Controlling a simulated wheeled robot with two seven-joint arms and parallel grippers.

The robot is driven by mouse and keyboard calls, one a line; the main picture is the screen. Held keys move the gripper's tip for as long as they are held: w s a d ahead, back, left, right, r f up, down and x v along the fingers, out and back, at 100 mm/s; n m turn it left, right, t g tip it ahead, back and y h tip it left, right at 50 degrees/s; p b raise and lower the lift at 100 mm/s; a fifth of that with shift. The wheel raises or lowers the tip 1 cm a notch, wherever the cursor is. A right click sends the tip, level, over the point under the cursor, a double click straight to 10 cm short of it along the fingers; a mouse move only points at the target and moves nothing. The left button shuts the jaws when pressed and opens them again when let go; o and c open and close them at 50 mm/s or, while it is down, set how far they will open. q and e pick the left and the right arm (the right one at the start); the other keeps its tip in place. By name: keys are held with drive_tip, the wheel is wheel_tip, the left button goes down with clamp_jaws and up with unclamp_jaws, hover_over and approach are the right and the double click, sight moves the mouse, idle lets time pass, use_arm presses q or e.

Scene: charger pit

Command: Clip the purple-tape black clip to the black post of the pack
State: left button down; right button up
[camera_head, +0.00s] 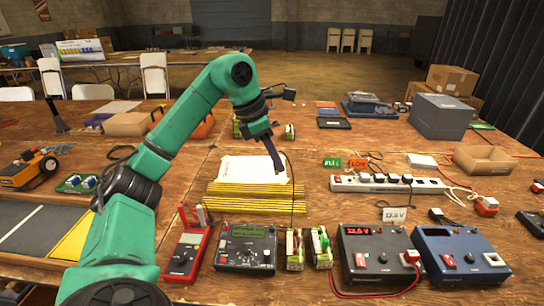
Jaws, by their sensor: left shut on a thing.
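My left arm reaches in from the left and bends down over a white sheet (240,169). My left gripper (278,168) points down at the sheet's right side. It is shut on a small dark thing, apparently the black clip; no purple tape can be made out. A thin black lead hangs beside the gripper toward the front of the table. Two small green-and-pale packs stand at the front, a left pack (294,250) and a right pack (320,247). Their posts are too small to tell apart by colour. My right gripper is not in view.
Yellow strips (255,203) lie below the sheet. A red multimeter (187,252), a black meter box (246,247), a black supply (378,255) and a blue supply (458,255) crowd the front. A white power strip (388,185) lies right.

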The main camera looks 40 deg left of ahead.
use_arm(q)
drive_tip(key=shift+w+d+r+n+y+p, duration=0.2)
drive_tip(key=shift+d+n+y+p, duration=0.15)
drive_tip(key=shift+n, duration=0.55)
drive_tip(key=w+d+n+y+p, duration=0.3)
drive_tip(key=d+n+y+p, duration=0.15)
drive_tip(key=n+p, duration=0.7)
wheel_tip(320, 180, down, 14)
drive_tip(key=n+b, duration=0.2)
drive_tip(key=b, duration=1.1)
drive_tip(key=shift+a, duration=0.15)
drive_tip(key=shift+f, duration=0.1)
drive_tip(key=shift+f+b, duration=3.05)
drive_tip(key=shift+f, duration=0.4)
drive_tip(key=shift+f+b, duration=0.2)
drive_tip(key=shift+b, duration=0.15)
